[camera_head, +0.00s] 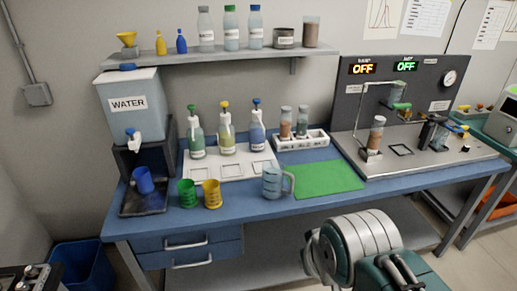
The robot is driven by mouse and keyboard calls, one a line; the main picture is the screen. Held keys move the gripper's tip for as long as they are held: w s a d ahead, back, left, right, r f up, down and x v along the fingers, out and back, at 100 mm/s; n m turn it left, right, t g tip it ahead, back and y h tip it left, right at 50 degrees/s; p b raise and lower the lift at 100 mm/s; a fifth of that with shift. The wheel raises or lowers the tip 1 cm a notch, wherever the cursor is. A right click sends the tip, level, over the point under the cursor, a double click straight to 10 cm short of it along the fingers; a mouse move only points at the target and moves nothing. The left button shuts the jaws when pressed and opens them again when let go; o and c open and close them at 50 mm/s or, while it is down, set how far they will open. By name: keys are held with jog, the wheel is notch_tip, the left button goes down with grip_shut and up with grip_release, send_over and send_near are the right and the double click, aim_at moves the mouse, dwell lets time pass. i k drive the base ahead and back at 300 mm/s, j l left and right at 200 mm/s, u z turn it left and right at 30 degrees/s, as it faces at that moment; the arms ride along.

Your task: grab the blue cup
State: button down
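The blue cup (143,180) stands upright on the dark drip base of the water dispenser, under the tap (132,135) of the white WATER tank (125,101), near the left end of the blue table. A green cup (187,193) and a yellow cup (212,194) stand to its right at the table's front edge. My arm's rounded grey and teal links show at the bottom right, in front of the table and well away from the blue cup. I cannot make out my gripper's fingers in this view.
A light blue-grey jug (271,184) stands near the front edge, beside a green mat (322,180). Bottles (227,134) stand on a white tray behind the cups. A shelf (220,57) hangs above. A panel machine (404,95) fills the right side.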

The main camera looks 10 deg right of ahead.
aim_at(144, 181)
jog(key=i+j+u, duration=0.1)
jog(key=i+j, duration=0.2)
jog(key=i+j+u, duration=0.15)
jog(key=i+j, duration=0.15)
jog(key=i, duration=0.2)
jog(key=i+j+u, duration=0.1)
jog(key=i+j, duration=0.15)
jog(key=i, duration=0.15)
